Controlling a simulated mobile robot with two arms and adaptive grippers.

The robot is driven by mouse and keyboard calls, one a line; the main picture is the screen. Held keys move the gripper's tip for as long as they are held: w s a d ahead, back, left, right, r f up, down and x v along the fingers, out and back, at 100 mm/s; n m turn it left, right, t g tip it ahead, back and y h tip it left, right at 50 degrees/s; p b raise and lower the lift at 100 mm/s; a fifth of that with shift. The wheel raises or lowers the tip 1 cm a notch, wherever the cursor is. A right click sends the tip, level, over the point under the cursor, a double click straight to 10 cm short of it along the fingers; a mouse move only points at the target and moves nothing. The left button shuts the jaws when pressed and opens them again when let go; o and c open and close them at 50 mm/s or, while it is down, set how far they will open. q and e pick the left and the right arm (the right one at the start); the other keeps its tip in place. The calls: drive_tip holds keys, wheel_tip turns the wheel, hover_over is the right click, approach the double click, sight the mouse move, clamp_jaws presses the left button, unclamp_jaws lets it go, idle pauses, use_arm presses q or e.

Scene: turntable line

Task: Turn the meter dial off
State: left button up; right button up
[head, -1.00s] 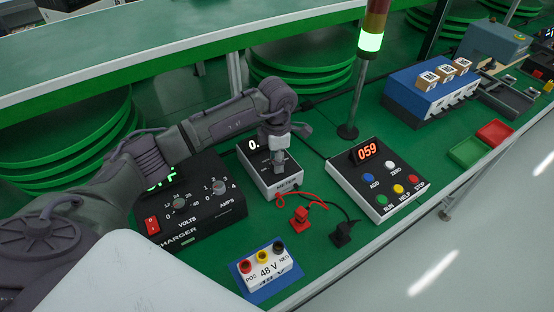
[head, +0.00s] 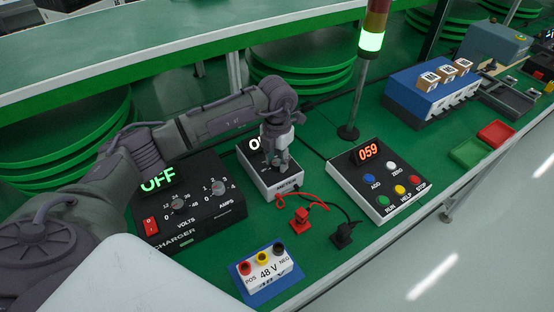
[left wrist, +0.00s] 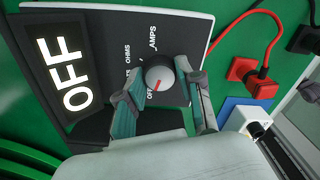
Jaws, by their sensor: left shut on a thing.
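The meter (head: 288,187) is a white box with a black face on the green bench, below the middle of the head view. My left gripper (head: 276,160) reaches down onto its face and hides the dial there. In the left wrist view the meter dial (left wrist: 157,74) is a grey round knob with a red pointer aimed at the OFF mark. The left gripper (left wrist: 166,95) is shut on the dial, with one finger on each side. The meter's display (left wrist: 66,70) reads OFF. My right gripper is not in view.
The charger (head: 190,215) stands left of the meter, its display reading OFF. Red and black plugs (head: 300,221) lie on leads in front. A 48 V block (head: 266,270) sits on a blue mat. A button panel (head: 375,190) showing 059 and a light pole (head: 352,105) stand to the right.

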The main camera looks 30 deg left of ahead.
sight(277, 162)
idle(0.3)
use_arm(q)
drive_tip(key=o, duration=1.2)
drive_tip(key=shift+c, duration=0.2)
wheel_tip(277, 162, up, 12)
